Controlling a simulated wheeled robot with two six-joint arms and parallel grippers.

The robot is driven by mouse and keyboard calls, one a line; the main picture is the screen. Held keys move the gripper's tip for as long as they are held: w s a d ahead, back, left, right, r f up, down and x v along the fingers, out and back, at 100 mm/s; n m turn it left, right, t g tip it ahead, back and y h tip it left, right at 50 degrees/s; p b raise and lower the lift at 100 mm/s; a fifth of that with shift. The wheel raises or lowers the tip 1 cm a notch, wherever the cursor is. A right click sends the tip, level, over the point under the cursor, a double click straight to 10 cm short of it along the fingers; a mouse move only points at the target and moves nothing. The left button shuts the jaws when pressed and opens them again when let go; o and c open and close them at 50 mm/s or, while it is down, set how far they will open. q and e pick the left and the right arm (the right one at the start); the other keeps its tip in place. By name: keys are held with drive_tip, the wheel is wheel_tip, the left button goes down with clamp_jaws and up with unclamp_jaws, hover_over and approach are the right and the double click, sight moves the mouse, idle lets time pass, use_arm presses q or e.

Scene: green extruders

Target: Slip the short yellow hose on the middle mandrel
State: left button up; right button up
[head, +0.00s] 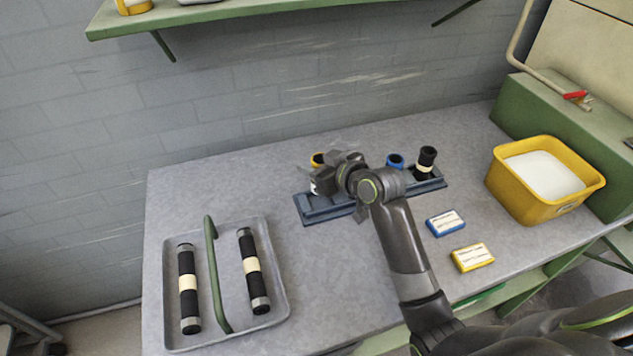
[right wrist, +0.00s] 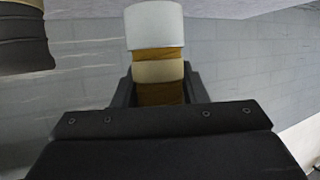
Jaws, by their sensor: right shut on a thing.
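My right gripper (head: 322,180) is over the left part of a blue rack (head: 345,208) in the head view. In the right wrist view its jaws (right wrist: 158,88) are shut around a yellow-brown hose (right wrist: 158,72) with a cream band and a pale grey end. My wrist and forearm hide the middle of the rack, including the middle mandrel, so whether the hose touches a mandrel cannot be told. My left gripper is out of view.
A blue-ended piece (head: 395,161) and a black hose (head: 426,160) stand on the rack's right part. A tray (head: 278,285) with two long black hoses lies at left. A blue box (head: 445,223), a yellow box (head: 472,257) and a yellow bin (head: 520,200) are at right.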

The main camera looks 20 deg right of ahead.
wheel_tip(320, 180, down, 5)
drive_tip(key=shift+f, duration=0.1)
idle(0.3)
drive_tip(key=shift+f, duration=0.1)
drive_tip(key=shift+f, duration=0.15)
drive_tip(key=o, duration=1)
drive_tip(key=shift+o, duration=0.2)
